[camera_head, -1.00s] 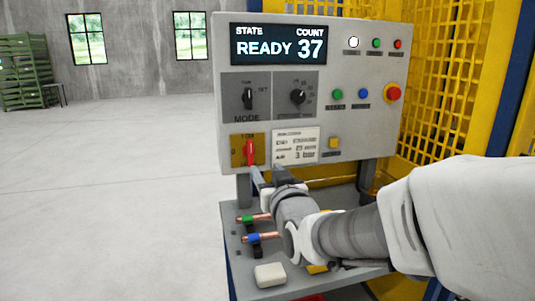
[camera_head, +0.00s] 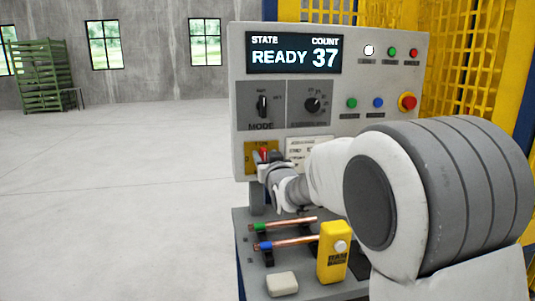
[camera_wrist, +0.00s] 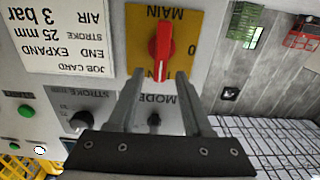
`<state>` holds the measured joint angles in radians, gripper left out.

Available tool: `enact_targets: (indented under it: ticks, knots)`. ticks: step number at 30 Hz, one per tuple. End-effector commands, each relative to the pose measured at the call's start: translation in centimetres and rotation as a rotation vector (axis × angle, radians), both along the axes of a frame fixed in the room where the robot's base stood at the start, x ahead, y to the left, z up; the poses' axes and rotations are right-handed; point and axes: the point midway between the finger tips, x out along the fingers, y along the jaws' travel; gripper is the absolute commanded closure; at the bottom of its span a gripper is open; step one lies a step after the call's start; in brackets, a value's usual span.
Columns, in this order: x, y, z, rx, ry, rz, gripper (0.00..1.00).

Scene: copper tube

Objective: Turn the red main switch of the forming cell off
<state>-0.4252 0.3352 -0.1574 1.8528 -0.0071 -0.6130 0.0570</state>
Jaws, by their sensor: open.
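The red main switch (camera_wrist: 162,52) is on a yellow plate (camera_wrist: 183,40) marked MAIN, upside down in the wrist view. Its handle stands upright in the picture, with the 0 mark off to its right. In the head view the switch (camera_head: 264,153) shows at the panel's lower left, partly covered by my gripper (camera_head: 266,170). In the wrist view my gripper (camera_wrist: 160,74) is open, one finger on each side of the handle's near end. I cannot tell whether the fingers touch it.
The grey control panel (camera_head: 340,80) reads READY 37 and carries knobs and buttons. Below it, a shelf holds copper tubes (camera_head: 290,243), a yellow box (camera_head: 333,252) and a white block (camera_head: 282,284). A yellow mesh fence (camera_head: 460,60) stands behind. The floor at left is open.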

Motion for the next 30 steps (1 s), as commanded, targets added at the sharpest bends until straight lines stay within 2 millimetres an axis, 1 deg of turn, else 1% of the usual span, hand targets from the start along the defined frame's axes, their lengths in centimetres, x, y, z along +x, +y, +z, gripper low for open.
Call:
enact_targets:
  ticks: [1,6,16,17,18,25,30]
  knots:
    - [0.6,0.1,0.0,0.000,0.000,-0.001,0.50]
    - [1.7,0.5,0.0,0.001,0.000,-0.001,0.50]
    - [2.0,0.5,0.0,0.001,0.000,-0.001,0.50]
    - [2.0,0.5,0.0,0.000,0.000,-0.001,0.52]
    - [2.0,0.5,0.0,0.001,0.000,-0.001,0.59]
    - [2.0,0.5,0.0,0.000,0.000,-0.001,1.00]
    - [2.0,0.5,0.0,0.001,0.000,-0.001,1.00]
